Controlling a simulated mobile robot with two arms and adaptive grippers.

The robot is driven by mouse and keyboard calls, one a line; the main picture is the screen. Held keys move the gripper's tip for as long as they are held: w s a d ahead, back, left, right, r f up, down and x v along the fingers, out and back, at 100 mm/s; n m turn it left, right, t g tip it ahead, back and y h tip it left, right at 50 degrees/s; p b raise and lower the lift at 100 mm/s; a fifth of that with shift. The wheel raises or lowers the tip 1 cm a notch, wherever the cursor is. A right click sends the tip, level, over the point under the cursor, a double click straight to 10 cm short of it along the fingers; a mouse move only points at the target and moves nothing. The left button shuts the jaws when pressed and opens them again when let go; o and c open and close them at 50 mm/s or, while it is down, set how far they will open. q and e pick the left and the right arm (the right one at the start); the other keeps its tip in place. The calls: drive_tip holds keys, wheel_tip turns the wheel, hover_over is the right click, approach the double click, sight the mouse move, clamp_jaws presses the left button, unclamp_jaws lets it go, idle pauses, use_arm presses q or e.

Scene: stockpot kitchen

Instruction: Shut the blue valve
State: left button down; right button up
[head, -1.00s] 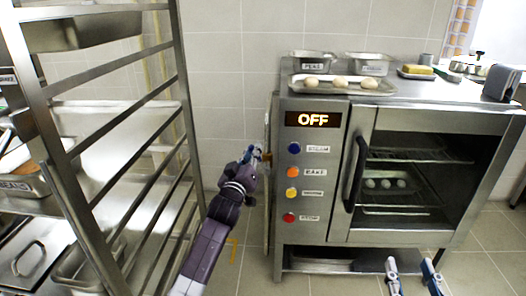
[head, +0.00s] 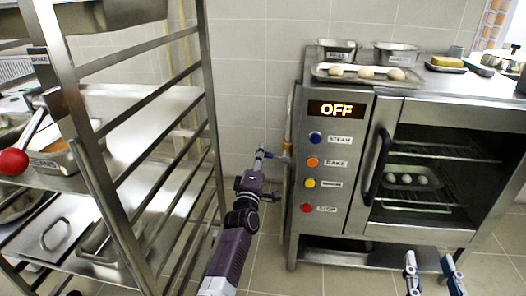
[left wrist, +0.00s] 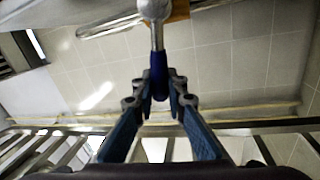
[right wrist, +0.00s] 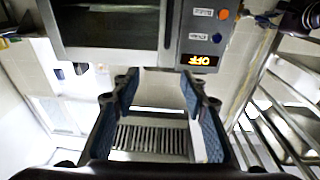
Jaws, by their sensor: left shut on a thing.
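The blue valve's handle (left wrist: 158,76) is a blue grip on a metal stem in the left wrist view. My left gripper (left wrist: 160,92) has its fingers on both sides of the blue grip and is shut on it. In the head view my left gripper (head: 261,156) is beside the oven's left side, near a brass-coloured fitting (head: 287,147). The fingers hide part of the handle there. My right gripper (head: 433,268) is open and empty in front of the oven's lower edge. It also shows in the right wrist view (right wrist: 165,88), fingers wide apart.
The steel oven (head: 345,215) shows OFF on its display (head: 337,109), above several coloured buttons. A metal rack (head: 205,120) with trays stands close to the left of my left arm. A narrow gap of tiled wall and floor lies between rack and oven.

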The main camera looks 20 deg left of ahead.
use_arm(q)
drive_tip(key=shift+f+n+y+b, duration=0.35)
drive_tip(key=shift+f+n, duration=0.55)
drive_tip(key=shift+n, duration=0.4)
use_arm(e)
drive_tip(key=shift+s+a+r+t+y, duration=0.1)
drive_tip(key=shift+s+r+t+y, duration=0.1)
drive_tip(key=shift+r+t, duration=0.6)
drive_tip(key=shift+s+a+r+t+y, duration=0.1)
drive_tip(key=shift+s+r+t, duration=0.15)
drive_tip(key=shift+r, duration=1)
use_arm(q)
drive_tip(key=c, duration=2.2)
unclamp_jaws()
drive_tip(key=shift+c, duration=0.2)
drive_tip(key=shift+a, duration=0.1)
use_arm(e)
drive_tip(key=shift+w, duration=0.1)
use_arm(q)
drive_tip(key=shift+s, duration=0.15)
drive_tip(key=v, duration=1.1)
drive_tip(key=shift+s+d, duration=0.25)
drive_tip(key=shift+s, duration=0.1)
